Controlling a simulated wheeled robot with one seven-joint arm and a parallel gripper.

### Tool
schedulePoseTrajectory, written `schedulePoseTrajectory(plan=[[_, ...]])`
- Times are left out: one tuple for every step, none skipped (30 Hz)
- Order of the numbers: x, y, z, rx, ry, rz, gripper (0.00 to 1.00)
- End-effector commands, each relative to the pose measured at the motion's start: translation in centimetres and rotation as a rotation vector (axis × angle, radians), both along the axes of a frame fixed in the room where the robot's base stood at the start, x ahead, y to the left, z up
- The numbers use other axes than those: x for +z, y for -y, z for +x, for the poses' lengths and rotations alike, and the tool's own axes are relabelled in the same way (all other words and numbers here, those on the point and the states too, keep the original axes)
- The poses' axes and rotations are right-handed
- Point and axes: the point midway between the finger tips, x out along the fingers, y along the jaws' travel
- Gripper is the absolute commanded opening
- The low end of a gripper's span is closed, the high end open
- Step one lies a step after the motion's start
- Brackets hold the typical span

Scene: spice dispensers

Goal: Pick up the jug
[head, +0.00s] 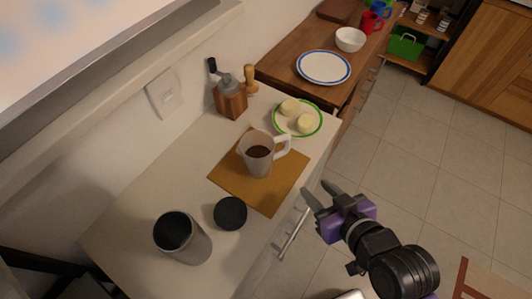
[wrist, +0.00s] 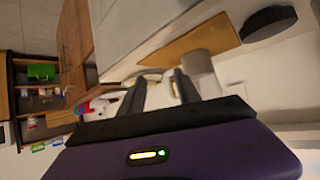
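The jug (head: 258,160) is a pale cup-like vessel with a white handle on its right side and dark contents. It stands upright on a mustard-yellow mat (head: 230,178) on the counter. My gripper (head: 316,188) is to the lower right of the jug in the head view, apart from it, near the counter's front edge. Its two fingers are spread with nothing between them. In the wrist view my gripper (wrist: 157,88) shows both fingers apart, with a greyish shape that looks like the jug (wrist: 200,66) beyond the right finger, beside the mat (wrist: 195,42).
A black round lid (head: 230,213) and an open grey canister (head: 185,240) stand left of the mat. A wooden grinder (head: 231,100) and a green-rimmed plate (head: 280,127) with pale round pieces stand behind the jug. The floor (head: 400,165) is clear to the right.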

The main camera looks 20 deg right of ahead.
Motion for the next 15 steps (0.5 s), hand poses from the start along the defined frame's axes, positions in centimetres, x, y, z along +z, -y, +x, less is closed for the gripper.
schedulePoseTrajectory(plan=[[0.6,0.2,1.8,0.015,-0.008,-0.001,0.4],[0.8,0.2,2.6,0.027,-0.022,-0.001,0.4],[1.2,0.2,3.6,0.046,-0.04,-0.003,0.4],[1.5,0.3,4.3,0.06,-0.053,-0.005,0.4],[1.8,0.3,5.0,0.074,-0.066,-0.006,0.4],[2.3,0.3,5.8,0.095,-0.082,-0.01,0.4],[2.7,0.4,6.4,0.11,-0.095,-0.014,0.4],[3.1,0.4,6.9,0.123,-0.107,-0.018,0.4],[3.7,0.5,7.4,0.143,-0.122,-0.022,0.4],[4.0,0.6,7.8,0.157,-0.133,-0.027,0.4],[4.4,0.6,8.1,0.17,-0.144,-0.031,0.4],[4.8,0.7,8.4,0.185,-0.155,-0.036,0.4],[5.2,0.7,8.6,0.196,-0.163,-0.04,0.4],[5.4,0.8,8.8,0.205,-0.17,-0.044,0.4],[5.7,0.8,8.9,0.216,-0.18,-0.048,0.4]])
